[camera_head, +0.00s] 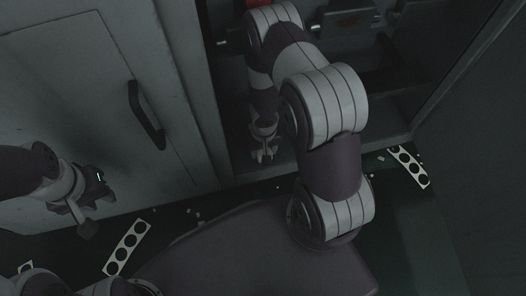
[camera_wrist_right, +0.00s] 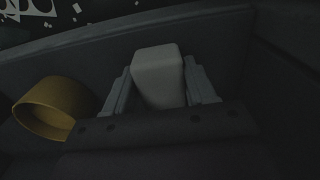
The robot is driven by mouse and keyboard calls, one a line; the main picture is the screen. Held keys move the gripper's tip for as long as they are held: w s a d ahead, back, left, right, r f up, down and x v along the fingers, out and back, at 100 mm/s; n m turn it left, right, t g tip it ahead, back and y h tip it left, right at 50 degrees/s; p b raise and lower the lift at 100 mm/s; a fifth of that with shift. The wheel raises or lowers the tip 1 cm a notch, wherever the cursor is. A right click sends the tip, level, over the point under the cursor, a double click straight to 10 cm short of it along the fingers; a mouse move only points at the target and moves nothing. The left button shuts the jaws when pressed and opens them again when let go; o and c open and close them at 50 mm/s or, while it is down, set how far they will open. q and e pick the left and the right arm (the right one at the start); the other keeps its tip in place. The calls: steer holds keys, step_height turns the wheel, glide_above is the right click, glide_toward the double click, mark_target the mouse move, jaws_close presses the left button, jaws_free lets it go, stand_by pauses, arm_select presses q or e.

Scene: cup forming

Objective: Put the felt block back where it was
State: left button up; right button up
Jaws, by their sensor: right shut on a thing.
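The felt block is a pale, rounded block (camera_wrist_right: 158,76) in the right wrist view. It stands between the two fingers of my right gripper (camera_wrist_right: 160,88), which is shut on it. In the head view my right gripper (camera_head: 264,153) is low inside the open cabinet, near its floor; the block is too small to make out there. My left gripper (camera_head: 98,187) is in front of the cabinet door at the left, away from the block. Its fingers are too dark to tell whether they are open or shut.
A yellow ring-like cup (camera_wrist_right: 48,108) lies left of my right gripper. Dark walls close in around it. A cabinet door with a black handle (camera_head: 146,115) is at the left. Punched white strips (camera_head: 127,247) and scraps lie on the floor. A red part (camera_head: 258,3) shows at the top.

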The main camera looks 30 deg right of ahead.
steer(key=shift+r, duration=0.15)
steer(key=shift+f, duration=0.2)
steer(key=o, duration=1)
step_height(320, 180, up, 8)
steer(key=p, duration=0.6)
steer(key=shift+f, duration=0.1)
